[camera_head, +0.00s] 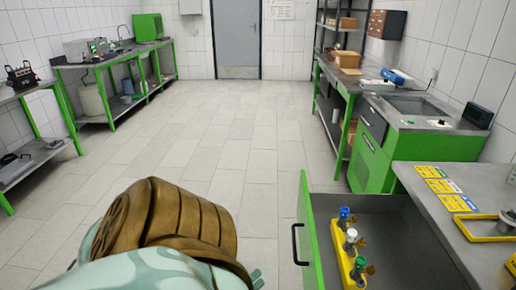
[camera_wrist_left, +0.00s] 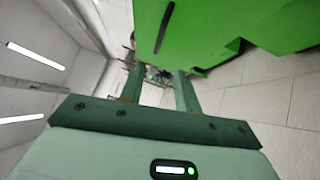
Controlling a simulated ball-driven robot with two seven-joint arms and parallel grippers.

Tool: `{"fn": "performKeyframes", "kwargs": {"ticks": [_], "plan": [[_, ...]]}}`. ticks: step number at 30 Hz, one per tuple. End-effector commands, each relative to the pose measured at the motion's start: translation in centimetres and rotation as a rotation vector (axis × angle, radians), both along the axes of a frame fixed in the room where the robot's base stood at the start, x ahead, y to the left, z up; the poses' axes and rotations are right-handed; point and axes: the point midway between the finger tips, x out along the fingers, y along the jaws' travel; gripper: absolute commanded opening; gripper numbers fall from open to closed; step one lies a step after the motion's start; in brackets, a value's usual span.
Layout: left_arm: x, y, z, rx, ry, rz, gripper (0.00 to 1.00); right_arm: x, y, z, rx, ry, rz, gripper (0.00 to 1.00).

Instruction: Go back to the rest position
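My left gripper (camera_wrist_left: 157,78) shows in the left wrist view with its two green fingers spread apart. I see nothing held between them. In the head view my left arm comes in at the bottom left, and only a small teal part of the left gripper (camera_head: 257,279) shows past the brown ribbed arm section. It is apart from the open green drawer (camera_head: 311,240), to the left of the drawer's front. The drawer front also shows in the left wrist view (camera_wrist_left: 205,30). My right gripper is not in view.
The drawer holds a yellow rack (camera_head: 345,255) with several coloured-top fittings. The grey bench (camera_head: 440,205) at right carries yellow cards and a yellow frame (camera_head: 480,230). A sink unit (camera_head: 415,105) stands behind. The tiled floor (camera_head: 230,140) ahead is clear.

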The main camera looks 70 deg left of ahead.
Motion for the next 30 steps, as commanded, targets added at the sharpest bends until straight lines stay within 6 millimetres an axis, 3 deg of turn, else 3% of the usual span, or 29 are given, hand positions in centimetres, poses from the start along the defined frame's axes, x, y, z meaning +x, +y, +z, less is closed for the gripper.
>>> {"fn": "performKeyframes", "kwargs": {"ticks": [9,12,14,17,20,21,24,28,30], "plan": [[0.0,0.0,0.0,0.003,0.001,0.000,0.33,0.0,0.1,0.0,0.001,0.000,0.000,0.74],[0.4,-0.6,-0.5,0.074,0.060,-0.025,0.33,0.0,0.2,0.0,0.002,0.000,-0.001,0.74],[0.7,-1.7,-1.7,0.177,0.154,-0.090,0.33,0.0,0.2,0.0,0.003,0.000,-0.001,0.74],[-0.7,-3.9,-6.9,0.493,0.437,-0.289,0.33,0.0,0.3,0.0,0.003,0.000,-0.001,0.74],[-4.7,-6.0,-14.7,0.862,0.770,-0.554,0.33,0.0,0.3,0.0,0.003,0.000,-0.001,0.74],[-6.9,-6.6,-17.7,0.994,0.892,-0.671,0.33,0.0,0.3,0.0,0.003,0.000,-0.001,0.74],[-13.2,-7.7,-24.2,1.273,1.160,-0.988,0.33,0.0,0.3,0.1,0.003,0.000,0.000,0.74],[-21.8,-9.9,-29.7,1.505,1.404,-1.466,0.33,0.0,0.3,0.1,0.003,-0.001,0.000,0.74],[-25.0,-12.6,-31.3,1.543,1.463,-1.699,0.33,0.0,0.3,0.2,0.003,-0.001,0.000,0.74]]}}
